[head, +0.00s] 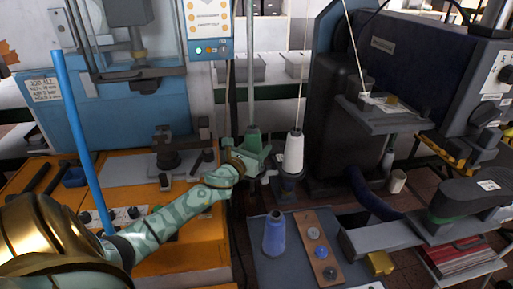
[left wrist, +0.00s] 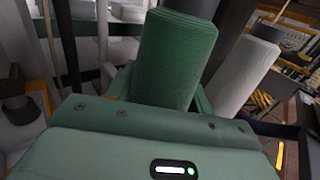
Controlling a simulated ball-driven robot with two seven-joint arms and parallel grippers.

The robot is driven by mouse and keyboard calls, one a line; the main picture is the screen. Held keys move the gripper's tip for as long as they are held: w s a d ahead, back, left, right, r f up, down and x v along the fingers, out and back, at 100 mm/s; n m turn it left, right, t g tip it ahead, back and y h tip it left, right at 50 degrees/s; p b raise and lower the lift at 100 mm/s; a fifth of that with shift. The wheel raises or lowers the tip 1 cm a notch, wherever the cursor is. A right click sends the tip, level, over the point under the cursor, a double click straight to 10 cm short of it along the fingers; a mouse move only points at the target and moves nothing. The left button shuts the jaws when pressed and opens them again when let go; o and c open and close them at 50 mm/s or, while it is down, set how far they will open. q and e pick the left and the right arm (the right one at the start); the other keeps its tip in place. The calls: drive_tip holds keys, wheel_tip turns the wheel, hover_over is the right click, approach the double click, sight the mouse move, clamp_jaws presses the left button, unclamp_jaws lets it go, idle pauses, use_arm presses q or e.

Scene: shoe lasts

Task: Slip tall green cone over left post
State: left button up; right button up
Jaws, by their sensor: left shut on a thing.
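The tall green cone (head: 252,139) is ribbed and upright, with a dark tube at its top. It also shows large in the left wrist view (left wrist: 172,62). My left gripper (head: 246,160) is shut on its lower part, with a finger on either side. A thin upright rod (head: 250,70) shows above the cone in the head view; I cannot tell whether it passes through the cone or stands behind it. The cone's base and whatever is under it are hidden by my gripper. My right gripper is not in view.
A white cone (head: 293,152) stands upright on a dark stand just right of the green cone. A blue cone (head: 274,236) stands on the grey table, beside a brown board (head: 316,245) with several round pieces. An orange bench (head: 185,250) lies left, a dark machine (head: 430,70) right.

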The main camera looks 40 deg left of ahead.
use_arm(q)
drive_tip(key=o, duration=1.2)
drive_tip(key=shift+s, duration=0.1)
drive_tip(key=s+d, duration=0.1)
drive_tip(key=s, duration=0.4)
drive_tip(key=s+d, duration=0.1)
drive_tip(key=s, duration=0.4)
drive_tip(key=s+d, duration=0.1)
drive_tip(key=s, duration=0.5)
drive_tip(key=shift+p, duration=0.35)
